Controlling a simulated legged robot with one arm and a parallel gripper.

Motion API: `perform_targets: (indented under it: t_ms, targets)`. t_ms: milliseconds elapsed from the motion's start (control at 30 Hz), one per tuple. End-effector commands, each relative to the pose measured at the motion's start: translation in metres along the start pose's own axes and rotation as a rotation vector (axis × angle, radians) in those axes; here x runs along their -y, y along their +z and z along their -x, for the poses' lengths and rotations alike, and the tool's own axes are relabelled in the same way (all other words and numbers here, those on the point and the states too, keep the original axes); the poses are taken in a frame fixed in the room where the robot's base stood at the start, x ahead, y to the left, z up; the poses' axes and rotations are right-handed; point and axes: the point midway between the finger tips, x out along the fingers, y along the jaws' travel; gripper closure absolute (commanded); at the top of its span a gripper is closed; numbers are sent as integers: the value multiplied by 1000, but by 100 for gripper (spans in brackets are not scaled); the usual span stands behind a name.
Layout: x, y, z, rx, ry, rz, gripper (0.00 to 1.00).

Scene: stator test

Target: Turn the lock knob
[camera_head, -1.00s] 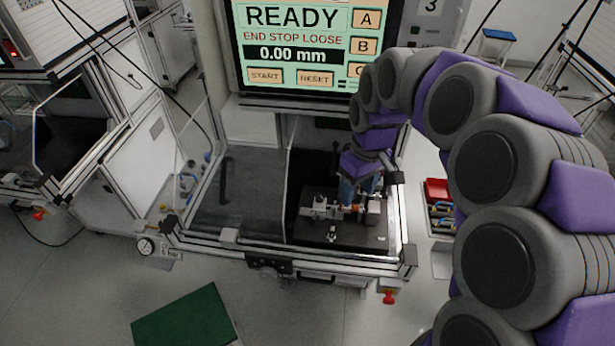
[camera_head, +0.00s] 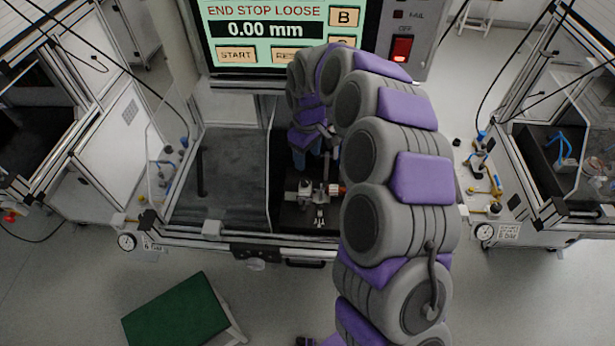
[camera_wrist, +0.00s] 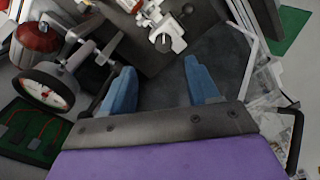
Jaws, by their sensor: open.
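A metal fixture (camera_head: 318,190) with an orange-red part sits on the dark plate inside the open-fronted test cell. In the wrist view, a silver knob-like piece with a wing (camera_wrist: 168,36) shows on this fixture at the top; I cannot tell for sure that it is the lock knob. My gripper (camera_wrist: 160,75) has two blue fingers spread wide with nothing between them. The knob-like piece lies beyond the fingertips, apart from them. In the head view my gripper (camera_head: 316,155) is just behind the fixture, partly hidden by my arm.
In the wrist view, a dial gauge (camera_wrist: 46,88) and a red-topped part (camera_wrist: 37,38) stand close at left. The screen (camera_head: 268,35) reads END STOP LOOSE and 0.00 mm. The cell has a frame bar in front. A green-topped stool (camera_head: 178,318) stands on the floor.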

Motion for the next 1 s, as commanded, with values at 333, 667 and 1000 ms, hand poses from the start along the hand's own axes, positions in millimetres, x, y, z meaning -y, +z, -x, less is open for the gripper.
perform_targets:
  t_ms: [333,667,1000]
  targets:
    - [0,3,-68,2,-4,2,40]
    - [-1,2,-99,-3,-2,0,40]
    - [0,0,-101,-2,0,0,43]
